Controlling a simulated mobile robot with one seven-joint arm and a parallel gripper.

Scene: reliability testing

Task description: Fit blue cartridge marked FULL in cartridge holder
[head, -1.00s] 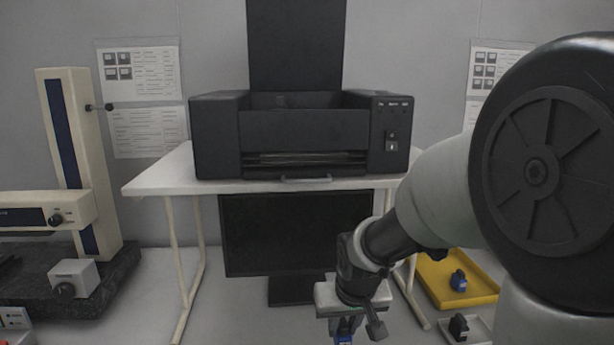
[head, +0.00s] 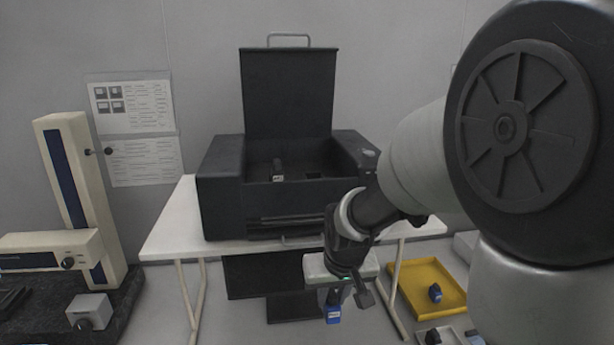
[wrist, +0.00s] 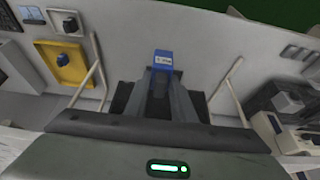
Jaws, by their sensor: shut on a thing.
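My gripper (head: 334,291) is shut on a blue cartridge (head: 334,314), which hangs below the fingers in front of the white table. In the wrist view the blue cartridge (wrist: 163,58) sits between the fingertips with a pale label on it; its marking is too small to read. The black printer (head: 285,195) stands on the white table, its lid (head: 287,95) raised and its inside open. Inside the printer a small dark piece with a light end (head: 278,172) and a dark opening (head: 312,176) show; I cannot tell which is the cartridge holder.
A yellow tray (head: 408,300) at the right holds a dark blue cartridge (head: 435,293). Another dark cartridge (head: 432,337) lies near the bottom right. A cream measuring stand (head: 75,190) stands at the left. A dark monitor (head: 250,277) is under the white table (head: 175,232).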

